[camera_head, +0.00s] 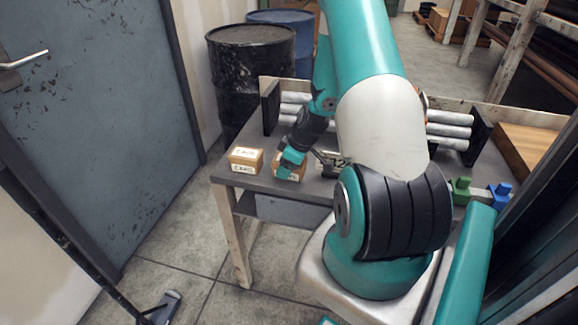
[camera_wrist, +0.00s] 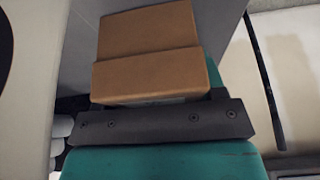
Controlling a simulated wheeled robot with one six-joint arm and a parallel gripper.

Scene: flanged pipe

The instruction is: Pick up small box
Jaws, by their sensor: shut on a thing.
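My gripper (camera_head: 291,159) is low over the front left part of the table and shut on a small brown cardboard box (camera_head: 287,172) with a white label. The gripper partly hides this box in the head view. In the wrist view the held box (camera_wrist: 150,75) sits against the dark finger bar. A second small brown box (camera_head: 246,159) with white labels stands on the table to the left. I cannot tell whether the held box touches the table.
The grey table (camera_head: 262,187) bears metal pipes (camera_head: 448,131) between black end plates. Green (camera_head: 461,188) and blue (camera_head: 500,192) pieces are at the right. Black (camera_head: 250,75) and blue (camera_head: 290,25) barrels stand behind. A grey door (camera_head: 95,110) is at the left.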

